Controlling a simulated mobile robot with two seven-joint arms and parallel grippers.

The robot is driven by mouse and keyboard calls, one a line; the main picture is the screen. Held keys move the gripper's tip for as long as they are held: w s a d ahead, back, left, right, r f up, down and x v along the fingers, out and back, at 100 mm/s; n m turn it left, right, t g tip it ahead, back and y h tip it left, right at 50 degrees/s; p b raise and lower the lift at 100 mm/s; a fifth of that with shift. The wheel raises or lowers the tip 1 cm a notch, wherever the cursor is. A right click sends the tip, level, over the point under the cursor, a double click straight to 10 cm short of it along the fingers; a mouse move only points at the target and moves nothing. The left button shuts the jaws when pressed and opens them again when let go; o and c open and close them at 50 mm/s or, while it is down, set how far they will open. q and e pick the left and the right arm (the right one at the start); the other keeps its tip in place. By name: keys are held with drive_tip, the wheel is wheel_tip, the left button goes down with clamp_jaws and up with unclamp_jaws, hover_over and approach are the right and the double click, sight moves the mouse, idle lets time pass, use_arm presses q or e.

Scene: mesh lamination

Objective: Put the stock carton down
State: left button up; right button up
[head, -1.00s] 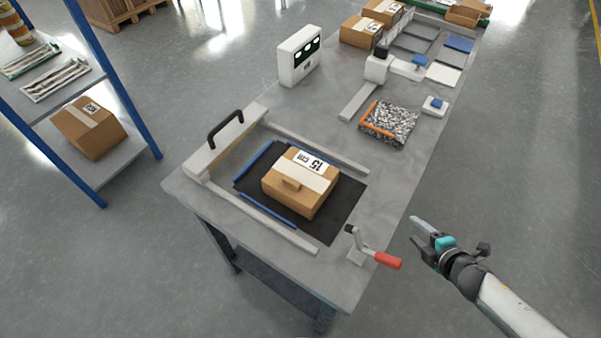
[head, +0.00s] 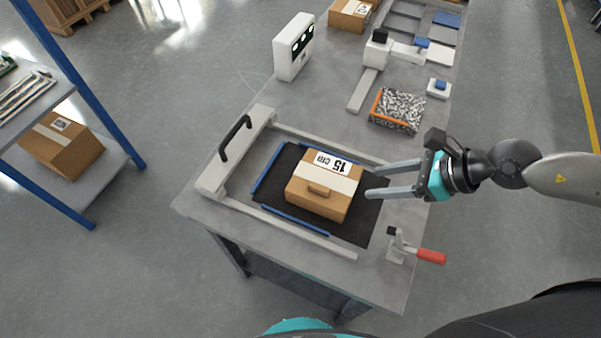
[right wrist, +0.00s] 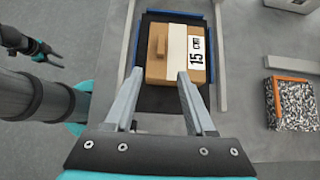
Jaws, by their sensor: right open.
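A brown carton (head: 318,195) with a white band marked "15 cm" sits on the black mat (head: 352,229) of the bench fixture. It also shows in the right wrist view (right wrist: 163,68), ahead of the fingers. My right gripper (head: 371,183) is open and empty. Its two fingers are spread and point at the carton's right side, with the tips close to it; I cannot tell whether they touch. My left gripper (right wrist: 54,60) shows small at the left of the right wrist view; whether it is open or shut is unclear.
A red-handled crank (head: 430,257) stands at the bench's near right corner. A black-handled bar (head: 235,145) flanks the mat. A speckled block with an orange edge (head: 397,108) lies farther back. Another carton (head: 64,145) rests on the blue-posted shelf.

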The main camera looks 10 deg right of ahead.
approach(322, 188)
drive_tip(key=x, duration=0.3)
drive_tip(key=shift+w+a+f, duration=0.2)
drive_tip(key=shift+a+f, duration=0.2)
drive_tip(key=shift+f, duration=0.1)
use_arm(q)
drive_tip(key=shift+s+d+f+b, duration=0.3)
drive_tip(key=shift+d+f+b, duration=0.1)
drive_tip(key=shift+d, duration=0.35)
use_arm(e)
drive_tip(key=shift+x, duration=2.45)
drive_tip(key=shift+r, duration=0.1)
clamp_jaws()
drive_tip(key=shift+w, duration=0.1)
